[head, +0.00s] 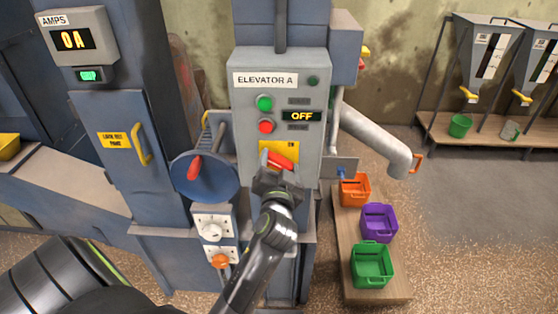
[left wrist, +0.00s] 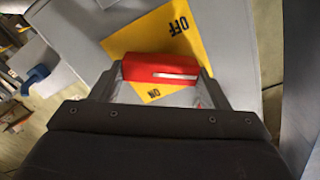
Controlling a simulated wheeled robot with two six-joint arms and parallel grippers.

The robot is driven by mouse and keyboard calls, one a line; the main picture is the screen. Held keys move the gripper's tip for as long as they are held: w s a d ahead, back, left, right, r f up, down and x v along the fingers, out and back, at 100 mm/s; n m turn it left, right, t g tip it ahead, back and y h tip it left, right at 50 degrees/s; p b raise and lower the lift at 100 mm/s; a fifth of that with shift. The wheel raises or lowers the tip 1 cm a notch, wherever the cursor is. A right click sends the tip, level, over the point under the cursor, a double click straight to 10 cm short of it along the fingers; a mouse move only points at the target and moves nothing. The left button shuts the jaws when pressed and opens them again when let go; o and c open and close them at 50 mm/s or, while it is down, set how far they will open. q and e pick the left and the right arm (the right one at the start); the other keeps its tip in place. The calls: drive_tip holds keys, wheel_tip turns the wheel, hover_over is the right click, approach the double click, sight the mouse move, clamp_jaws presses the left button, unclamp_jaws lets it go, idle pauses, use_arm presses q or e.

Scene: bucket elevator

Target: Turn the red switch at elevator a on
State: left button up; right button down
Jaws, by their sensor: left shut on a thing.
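The red switch (head: 281,159) is on a yellow plate (head: 291,149) low on the grey panel labelled ELEVATOR A (head: 265,79). My left gripper (head: 278,172) is at the switch and shut on its red handle. In the left wrist view the red switch handle (left wrist: 160,68) lies between the two fingers. The plate there reads OFF at one end and ON at the other, both upside down. The panel display (head: 302,116) reads OFF. My right gripper is not in view.
Green (head: 265,103) and red (head: 265,126) buttons sit above the switch. A blue wheel with a red handle (head: 194,167) stands left of the panel. A pipe (head: 375,138) and orange, purple and green bins (head: 372,266) are at right.

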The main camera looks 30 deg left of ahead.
use_arm(q)
drive_tip(key=m+p, duration=0.2)
drive_tip(key=m, duration=0.3)
drive_tip(key=shift+d+r+m+p, duration=0.1)
drive_tip(key=shift+m+p, duration=0.2)
drive_tip(key=m+p, duration=0.1)
drive_tip(key=m, duration=0.1)
drive_tip(key=m+p, duration=0.1)
drive_tip(key=m, duration=0.2)
drive_tip(key=shift+w+f+m+p, duration=0.1)
drive_tip(key=shift+f+m+p, duration=0.1)
drive_tip(key=shift+m+p, duration=0.1)
drive_tip(key=shift+m, duration=0.3)
drive_tip(key=o, duration=0.7)
drive_tip(key=shift+c, duration=0.2)
drive_tip(key=o, duration=0.3)
drive_tip(key=shift+f, duration=0.15)
